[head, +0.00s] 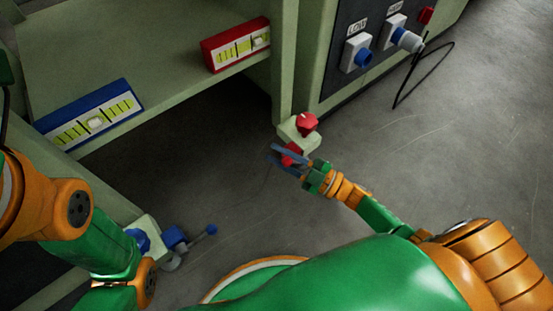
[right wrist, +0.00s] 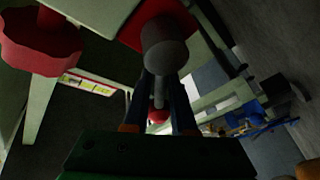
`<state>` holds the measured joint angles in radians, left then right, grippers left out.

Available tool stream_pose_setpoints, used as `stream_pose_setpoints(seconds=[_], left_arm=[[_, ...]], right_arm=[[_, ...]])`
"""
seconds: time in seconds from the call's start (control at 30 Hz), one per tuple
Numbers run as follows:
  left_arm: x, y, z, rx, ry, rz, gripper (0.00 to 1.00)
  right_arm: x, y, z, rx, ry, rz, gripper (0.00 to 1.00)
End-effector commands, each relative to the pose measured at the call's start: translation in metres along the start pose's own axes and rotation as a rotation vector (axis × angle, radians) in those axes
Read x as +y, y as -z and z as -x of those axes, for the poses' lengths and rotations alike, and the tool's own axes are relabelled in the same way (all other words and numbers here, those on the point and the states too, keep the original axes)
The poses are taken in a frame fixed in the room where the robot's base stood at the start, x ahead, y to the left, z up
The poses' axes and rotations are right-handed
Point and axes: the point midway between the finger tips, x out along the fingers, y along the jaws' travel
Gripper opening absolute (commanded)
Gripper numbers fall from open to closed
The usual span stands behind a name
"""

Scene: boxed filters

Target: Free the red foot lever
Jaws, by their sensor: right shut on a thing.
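The red foot lever (right wrist: 158,88) shows in the right wrist view as a grey rod with a red ball end, coming from a grey hub on a red block. My right gripper (head: 280,157) has its blue-grey fingers on either side of the rod and is shut on it. In the head view the fingers mostly hide the lever; a bit of its red block (head: 291,152) shows. A red lobed knob (head: 306,123) sits on the pale green foot mount (head: 299,136), beside the lever; it also shows in the right wrist view (right wrist: 40,40). My left gripper is out of view.
A blue lever (head: 210,230) with a blue knob (head: 138,239) sits at the other cabinet foot, near my left arm. Red (head: 237,45) and blue (head: 90,115) framed filter panels are on the shelf edge. A black cable (head: 420,75) hangs at the right. The floor (head: 400,170) is clear.

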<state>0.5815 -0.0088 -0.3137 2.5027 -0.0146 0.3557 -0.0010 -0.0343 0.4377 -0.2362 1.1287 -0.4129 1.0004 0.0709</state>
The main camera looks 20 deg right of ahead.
Motion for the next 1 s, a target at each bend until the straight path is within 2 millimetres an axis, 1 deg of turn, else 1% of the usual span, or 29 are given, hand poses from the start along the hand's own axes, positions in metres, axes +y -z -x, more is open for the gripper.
stream_pose_setpoints(seconds=[0.03,0.2,0.4,0.93,0.97,1.0], left_arm=[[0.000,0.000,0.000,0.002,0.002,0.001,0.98],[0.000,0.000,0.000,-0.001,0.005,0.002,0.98],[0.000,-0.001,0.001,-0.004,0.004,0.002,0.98],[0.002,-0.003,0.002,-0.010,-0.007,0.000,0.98],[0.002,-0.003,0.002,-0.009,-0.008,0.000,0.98],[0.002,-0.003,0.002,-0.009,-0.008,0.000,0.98]], right_arm=[[0.001,0.003,-0.001,0.016,-0.007,-0.023,0.00],[0.006,0.004,0.000,0.032,-0.039,-0.097,0.00],[0.010,0.005,0.000,0.043,-0.061,-0.146,0.00],[0.012,0.006,0.000,0.048,-0.069,-0.162,0.00],[0.012,0.006,0.001,0.048,-0.069,-0.162,0.29],[0.012,0.006,0.001,0.048,-0.069,-0.162,0.40]])
